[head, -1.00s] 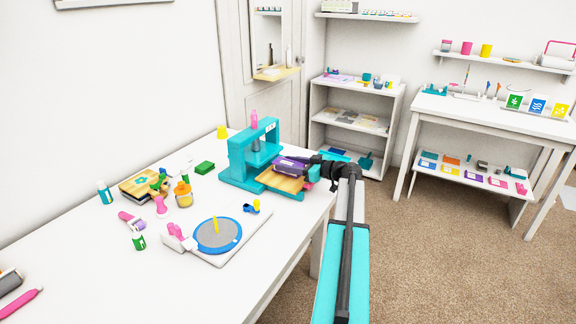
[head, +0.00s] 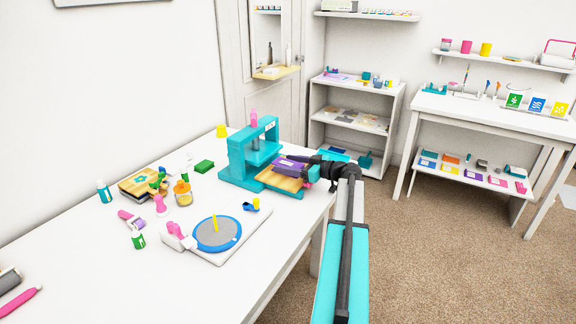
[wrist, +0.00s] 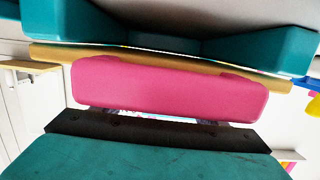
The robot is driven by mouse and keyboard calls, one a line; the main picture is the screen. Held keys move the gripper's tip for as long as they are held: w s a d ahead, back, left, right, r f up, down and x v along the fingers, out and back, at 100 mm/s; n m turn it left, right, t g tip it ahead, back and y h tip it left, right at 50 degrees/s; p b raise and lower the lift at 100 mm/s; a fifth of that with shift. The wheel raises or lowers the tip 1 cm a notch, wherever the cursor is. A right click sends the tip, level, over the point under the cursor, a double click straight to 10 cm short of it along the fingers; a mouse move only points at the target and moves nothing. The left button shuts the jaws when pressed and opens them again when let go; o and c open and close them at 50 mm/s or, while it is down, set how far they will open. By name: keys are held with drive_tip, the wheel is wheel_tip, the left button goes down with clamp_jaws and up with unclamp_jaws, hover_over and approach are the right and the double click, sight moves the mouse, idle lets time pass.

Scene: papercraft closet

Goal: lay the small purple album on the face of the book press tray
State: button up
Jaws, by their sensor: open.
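The small purple album (head: 291,163) lies on the wooden face of the book press tray (head: 280,181), toward its back right part. The teal book press (head: 251,152) stands upright behind it at the far end of the table. My gripper (head: 308,173) is open at the tray's right edge, beside the album's right end. In the head view I cannot tell whether a finger still touches the album. In the wrist view a pink finger pad (wrist: 170,88) fills the middle, with the tan tray edge (wrist: 52,53) behind it. The album cannot be made out there.
A cutting turntable (head: 217,234) on a white board lies in front of the press. A small blue and yellow item (head: 254,205) sits between them. The table's right edge is close to the tray.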

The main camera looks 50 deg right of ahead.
drive_tip(key=shift+r+p, duration=0.2)
drive_tip(key=shift+p, duration=0.1)
drive_tip(key=shift+s+d, duration=0.1)
drive_tip(key=shift+s, duration=0.25)
drive_tip(key=b+v, duration=0.1)
drive_tip(key=v, duration=1)
drive_tip(key=shift+s+b, duration=0.2)
drive_tip(key=shift+b, duration=0.15)
drive_tip(key=shift+s, duration=0.1)
